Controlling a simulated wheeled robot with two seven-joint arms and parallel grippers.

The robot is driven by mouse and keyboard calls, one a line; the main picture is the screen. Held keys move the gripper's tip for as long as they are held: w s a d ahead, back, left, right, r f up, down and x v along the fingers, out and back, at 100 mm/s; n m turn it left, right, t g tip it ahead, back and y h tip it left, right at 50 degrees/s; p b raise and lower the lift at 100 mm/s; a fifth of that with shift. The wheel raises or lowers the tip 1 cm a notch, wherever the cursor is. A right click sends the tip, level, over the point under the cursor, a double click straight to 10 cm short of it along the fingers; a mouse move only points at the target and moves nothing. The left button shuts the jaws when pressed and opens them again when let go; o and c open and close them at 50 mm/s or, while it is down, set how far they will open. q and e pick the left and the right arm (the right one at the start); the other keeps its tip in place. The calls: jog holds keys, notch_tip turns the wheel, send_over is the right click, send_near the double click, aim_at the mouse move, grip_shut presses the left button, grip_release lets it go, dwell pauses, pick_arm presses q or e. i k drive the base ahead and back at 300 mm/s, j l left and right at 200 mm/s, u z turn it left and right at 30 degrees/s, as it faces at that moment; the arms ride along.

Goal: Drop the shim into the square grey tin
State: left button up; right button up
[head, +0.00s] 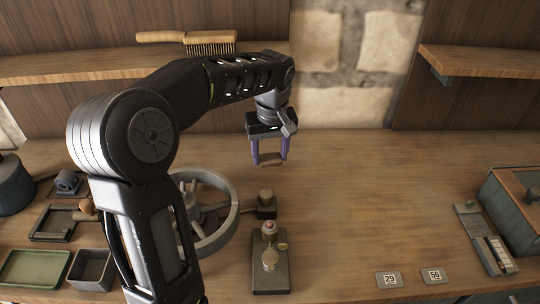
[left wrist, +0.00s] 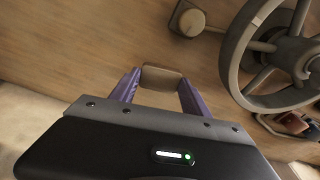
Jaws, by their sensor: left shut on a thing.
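My left gripper (head: 270,157) is shut on the shim (head: 271,161), a small brownish block held between its two purple fingers. The shim also shows in the left wrist view (left wrist: 162,79), gripped at both ends. The gripper hangs over the rear middle of the bench, behind and to the right of the large wheel. The square grey tin (head: 93,283) is at the front left, beside the green tray; part of it lies close to my arm in the picture. My right gripper is not in view.
A large grey wheel (head: 232,215) stands between the gripper and the tin. A small block-shaped fixture (head: 266,203) and a metal base with a knob (head: 270,280) are to its right. The green tray (head: 35,284) is far left. The right middle of the bench is clear, with number cards (head: 389,279) in front.

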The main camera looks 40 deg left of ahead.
aim_at(97, 274)
jog(key=k+l, duration=0.8)
jog(key=l, duration=0.1)
